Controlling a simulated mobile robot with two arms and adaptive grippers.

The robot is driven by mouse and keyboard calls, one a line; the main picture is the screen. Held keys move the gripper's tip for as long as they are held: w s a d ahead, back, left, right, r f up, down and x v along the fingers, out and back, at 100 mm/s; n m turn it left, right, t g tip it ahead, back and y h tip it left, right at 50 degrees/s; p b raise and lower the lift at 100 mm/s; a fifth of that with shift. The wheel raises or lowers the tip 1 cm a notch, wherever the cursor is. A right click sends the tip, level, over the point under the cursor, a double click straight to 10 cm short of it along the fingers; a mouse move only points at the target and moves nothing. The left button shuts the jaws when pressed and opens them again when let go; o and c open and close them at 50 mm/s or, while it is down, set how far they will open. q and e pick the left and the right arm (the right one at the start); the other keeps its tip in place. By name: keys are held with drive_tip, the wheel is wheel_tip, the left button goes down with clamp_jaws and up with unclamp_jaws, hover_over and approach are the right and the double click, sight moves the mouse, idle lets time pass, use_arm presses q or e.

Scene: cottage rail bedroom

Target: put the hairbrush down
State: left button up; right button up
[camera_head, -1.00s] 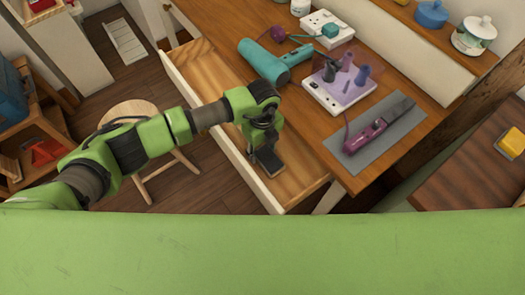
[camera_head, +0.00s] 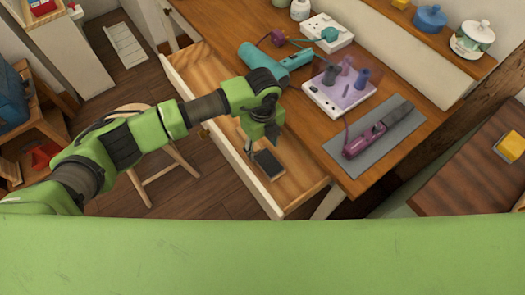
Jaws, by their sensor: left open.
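The hairbrush (camera_head: 267,164), seen as a dark flat rectangular head with a pale rim, lies in the open wooden drawer (camera_head: 308,182) near its front end. My left gripper (camera_head: 256,146) is open over the drawer, just above and beside the brush. The gripper hides part of the brush, and I cannot make out its handle or whether a fingertip still touches it. My right gripper is not in view.
On the desk (camera_head: 215,17) are a teal hair dryer (camera_head: 270,63), a white box with a purple clear top (camera_head: 338,98), a purple styling iron (camera_head: 366,140) on a grey mat (camera_head: 398,132), and a power strip (camera_head: 327,29). A stool (camera_head: 133,110) stands left of the drawer.

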sight(262, 155)
use_arm(q)
wheel_tip(262, 155, up, 8)
drive_tip(key=shift+f, duration=0.2)
idle(0.5)
